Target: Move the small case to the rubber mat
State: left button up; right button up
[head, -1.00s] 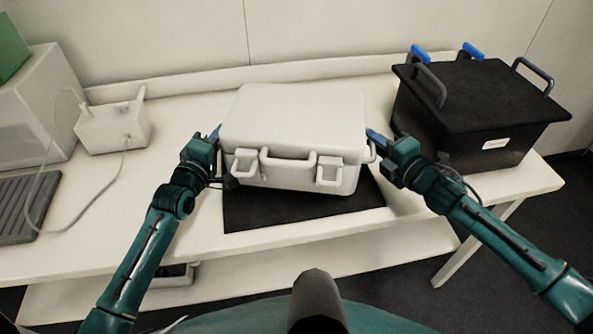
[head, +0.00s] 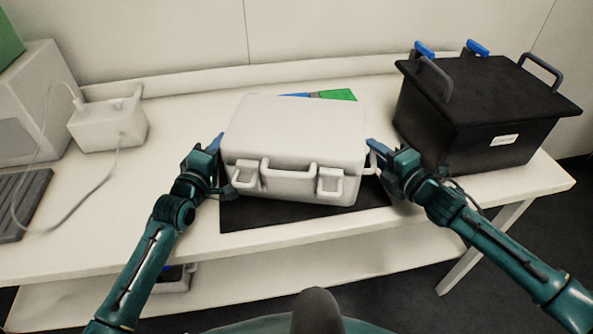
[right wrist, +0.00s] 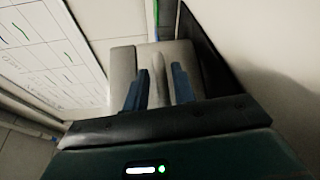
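The small case (head: 295,130) is pale grey with front latches and a front handle. It sits level over the black rubber mat (head: 300,217), whose front strip and corners show; its underside is hidden. My left gripper (head: 217,147) is at the case's left side; its fingers are mostly hidden, so I cannot tell its opening. My right gripper (head: 374,150) is at the right side handle. In the right wrist view, its two blue fingers (right wrist: 160,88) stand apart on either side of the pale side handle (right wrist: 158,68), with gaps visible.
A black lidded box (head: 480,110) with grey handles and blue clips stands close to my right gripper. A white device (head: 108,125) with a cable is at the left. A flat green and blue item (head: 337,95) lies behind the case. Bench space at front left is clear.

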pick_arm(q)
jog(key=shift+o, duration=0.6)
pick_arm(e)
jog(key=shift+o, duration=0.6)
pick_arm(q)
jog(key=v, duration=1.1)
jog(key=shift+s+a, duration=0.1)
jog(key=shift+s, duration=0.4)
pick_arm(e)
jog(key=shift+s, duration=0.1)
jog(key=v, duration=1.2)
